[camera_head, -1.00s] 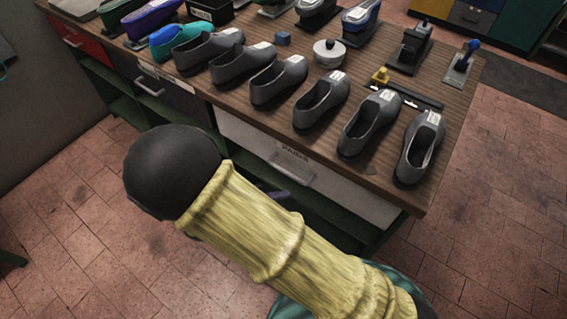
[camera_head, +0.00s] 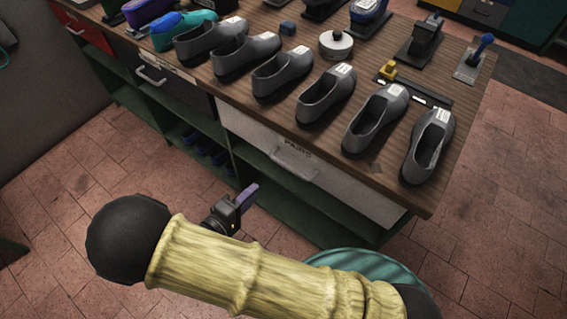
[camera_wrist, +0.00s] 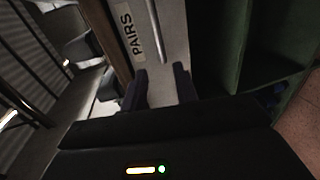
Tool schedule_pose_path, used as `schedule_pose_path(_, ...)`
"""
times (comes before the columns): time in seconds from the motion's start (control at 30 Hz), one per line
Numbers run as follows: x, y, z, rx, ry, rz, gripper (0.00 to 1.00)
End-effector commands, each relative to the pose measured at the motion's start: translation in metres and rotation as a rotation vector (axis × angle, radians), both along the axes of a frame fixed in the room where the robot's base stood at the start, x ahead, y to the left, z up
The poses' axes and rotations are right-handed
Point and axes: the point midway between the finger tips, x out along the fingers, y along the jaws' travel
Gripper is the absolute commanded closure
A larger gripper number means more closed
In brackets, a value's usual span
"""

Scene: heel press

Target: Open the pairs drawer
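The pairs drawer (camera_head: 262,139) has a white front with a dark "PAIRS" label and a bar handle (camera_head: 295,163). It sits under the bench top and looks closed. My gripper (camera_head: 249,194) is in front of the bench, lower and left of the handle, apart from it. In the wrist view my gripper's two dark fingers (camera_wrist: 160,82) stand apart with nothing between them. Beyond them show the drawer front (camera_wrist: 175,45), the PAIRS label (camera_wrist: 131,35) and part of the handle (camera_wrist: 153,20), up and slightly left of the fingertips.
Several grey shoes (camera_head: 325,95) line the wooden bench top (camera_head: 375,172) above the drawer. A dark drawer (camera_head: 165,82) and a red drawer (camera_head: 82,32) are to the left. Green open shelving (camera_head: 255,166) lies below. A teal round object (camera_head: 365,262) is beside my arm. Floor in front is clear.

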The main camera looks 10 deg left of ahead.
Motion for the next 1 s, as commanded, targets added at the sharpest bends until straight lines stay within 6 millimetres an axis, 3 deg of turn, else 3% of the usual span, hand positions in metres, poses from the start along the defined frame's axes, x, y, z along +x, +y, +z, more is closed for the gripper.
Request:
schedule_pose_path(0.7, 0.115, -0.049, -0.025, -0.001, -0.001, -0.004, 0.7)
schedule_pose_path(1.0, 0.137, -0.057, -0.031, 0.001, 0.001, -0.001, 0.7)
